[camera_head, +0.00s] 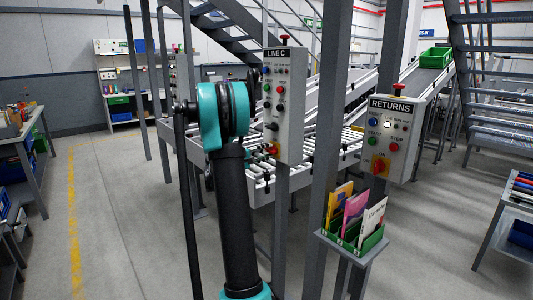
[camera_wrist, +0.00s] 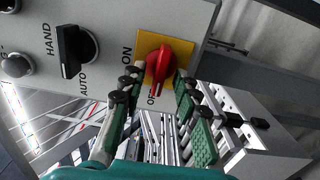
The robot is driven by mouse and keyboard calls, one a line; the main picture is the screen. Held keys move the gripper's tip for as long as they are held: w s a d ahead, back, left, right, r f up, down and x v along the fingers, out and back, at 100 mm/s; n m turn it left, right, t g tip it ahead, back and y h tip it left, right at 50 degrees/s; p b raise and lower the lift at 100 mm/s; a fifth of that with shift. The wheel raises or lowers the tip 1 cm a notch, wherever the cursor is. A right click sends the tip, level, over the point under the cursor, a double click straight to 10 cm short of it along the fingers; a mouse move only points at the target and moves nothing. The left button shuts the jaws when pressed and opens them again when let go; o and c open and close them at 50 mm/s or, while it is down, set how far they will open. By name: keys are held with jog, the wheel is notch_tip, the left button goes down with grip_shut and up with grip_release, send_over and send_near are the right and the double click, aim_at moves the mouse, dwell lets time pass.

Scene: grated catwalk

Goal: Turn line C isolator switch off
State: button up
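The line C box (camera_head: 285,105) stands on a post in the middle of the head view, with a red isolator knob (camera_head: 273,150) low on its front. In the wrist view, the red isolator knob (camera_wrist: 158,62) sits on a yellow plate (camera_wrist: 150,44) with ON and OFF lettering beside it. The knob's exact setting is hard to tell. My gripper (camera_wrist: 157,80) is open, with green-padded fingers on either side of the knob's lower part in the picture. Contact cannot be told. In the head view my arm hides most of the gripper.
A black HAND/AUTO selector (camera_wrist: 76,50) is close beside the isolator. To the right, a RETURNS box (camera_head: 392,135) has a similar red knob, above a rack of booklets (camera_head: 352,240). Roller conveyors (camera_head: 345,110) run behind. A workbench (camera_head: 25,135) stands left; the floor between is clear.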

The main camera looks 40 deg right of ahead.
jog(key=a, duration=1.1)
jog(key=shift+s+a, duration=0.25)
jog(key=shift+s, duration=0.2)
jog(key=s+a+f+t+y, duration=0.1)
jog(key=s+a+f+y, duration=0.5)
jog(key=s+a, duration=0.3)
jog(key=s+a+f+t+y, duration=0.1)
jog(key=s+a+f+y, duration=0.5)
jog(key=a, duration=0.5)
jog(key=s+a+f+m+t+y, duration=0.1)
jog(key=s+a+f+y, duration=0.5)
jog(key=s+a+f, duration=0.4)
jog(key=s, duration=0.3)
jog(key=shift+a, duration=0.4)
